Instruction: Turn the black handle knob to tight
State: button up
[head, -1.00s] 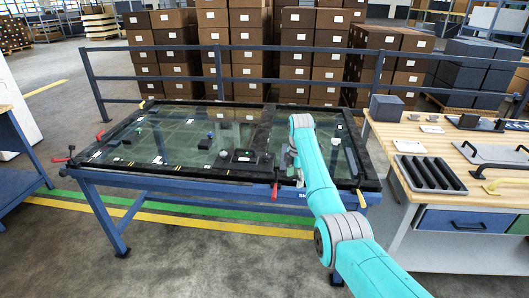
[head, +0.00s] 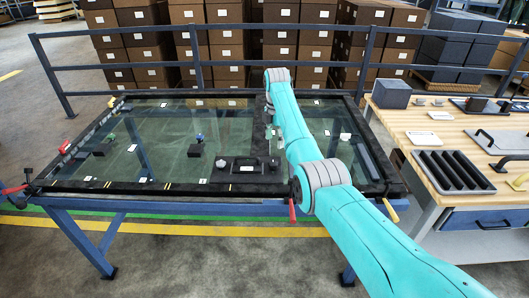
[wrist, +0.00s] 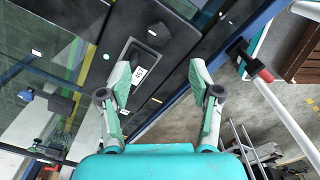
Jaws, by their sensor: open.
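My gripper (wrist: 160,84) is open and empty in the wrist view, its two fingers spread over the black frame of the glass-topped table. A black round knob (wrist: 158,33) shows in the wrist view beyond the fingertips, at the upper end of a dark plate (wrist: 137,76) with a white label. No finger is seen touching it. In the head view a black plate with a handle and small knobs (head: 243,167) lies at the table's front edge, left of my arm. I cannot tell whether the knob is tight. My gripper is hidden by my arm in the head view.
The glass-topped table (head: 160,187) has red-handled (head: 292,211) and yellow-handled (head: 391,210) clamps at its edge. A wooden bench (head: 411,122) with a black ribbed tray (head: 453,170) stands to the right. A blue railing (head: 130,36) and stacked boxes are behind.

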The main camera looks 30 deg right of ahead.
aim_at(274, 162)
jog(key=f, duration=1)
jog(key=shift+w+f, duration=0.2)
jog(key=shift+f, duration=0.2)
jog(key=c, duration=1.1)
jog(key=shift+c, duration=0.2)
